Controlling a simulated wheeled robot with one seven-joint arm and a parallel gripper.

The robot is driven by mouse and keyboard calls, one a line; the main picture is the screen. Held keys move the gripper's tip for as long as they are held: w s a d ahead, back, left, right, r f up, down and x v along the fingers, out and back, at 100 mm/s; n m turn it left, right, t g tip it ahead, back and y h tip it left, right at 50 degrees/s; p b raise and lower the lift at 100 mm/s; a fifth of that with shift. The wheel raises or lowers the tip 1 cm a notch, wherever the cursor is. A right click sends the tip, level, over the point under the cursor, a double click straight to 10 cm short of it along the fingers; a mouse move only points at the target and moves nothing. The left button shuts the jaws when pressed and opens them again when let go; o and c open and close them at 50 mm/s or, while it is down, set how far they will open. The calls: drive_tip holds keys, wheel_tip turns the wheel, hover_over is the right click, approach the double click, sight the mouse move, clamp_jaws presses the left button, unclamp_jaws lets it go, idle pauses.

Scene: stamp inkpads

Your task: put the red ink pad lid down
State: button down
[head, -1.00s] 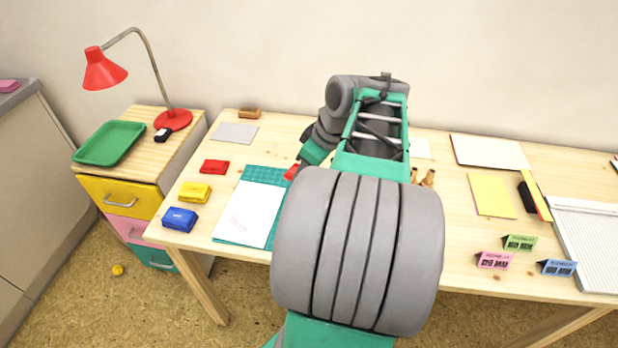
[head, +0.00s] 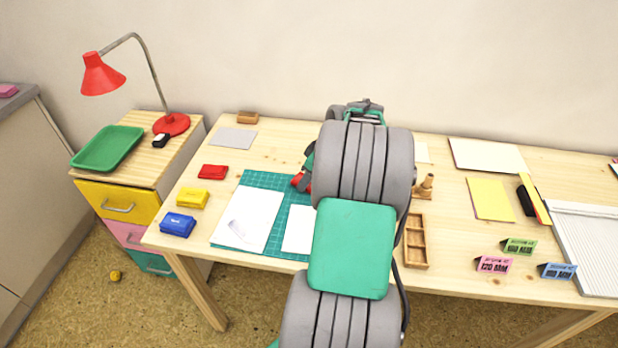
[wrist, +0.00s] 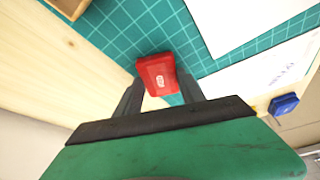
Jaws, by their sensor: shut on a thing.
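My gripper (wrist: 161,88) is shut on the red ink pad lid (wrist: 157,72), which sits between its two fingertips in the wrist view. The lid has a small pale label on its face. Behind it in that view is the green cutting mat (wrist: 120,35); I cannot tell whether the lid touches it. In the head view only a bit of red (head: 301,182) shows beside my arm, near the mat's far right part. My arm hides most of the gripper there. A red ink pad (head: 213,171) lies on the table at the left.
Yellow (head: 193,198) and blue (head: 178,224) ink pads stand at the table's left edge. White sheets (head: 246,218) lie on the mat. A grey sheet (head: 233,138) and a wooden block (head: 247,117) are behind. A wooden compartment tray (head: 416,242) is right of my arm.

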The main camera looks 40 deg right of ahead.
drive_tip(key=shift+f, duration=0.2)
drive_tip(key=c, duration=0.7)
unclamp_jaws()
drive_tip(key=shift+r, duration=0.1)
drive_tip(key=shift+r, duration=0.3)
drive_tip(key=p+v, duration=0.1)
drive_tip(key=v, duration=1.1)
drive_tip(key=w+a+m+g, duration=0.1)
drive_tip(key=w+a, duration=0.2)
drive_tip(key=a, duration=1.5)
drive_tip(key=s+a+f+m, duration=0.1)
drive_tip(key=s+a+f, duration=0.1)
drive_tip(key=s+a, duration=0.3)
drive_tip(key=s+a+f+g+h, duration=0.1)
drive_tip(key=s+a+f, duration=0.2)
drive_tip(key=a, duration=0.6)
drive_tip(key=s, duration=0.2)
drive_tip(key=shift+s+a+m, duration=0.35)
drive_tip(key=shift+a+m, duration=0.05)
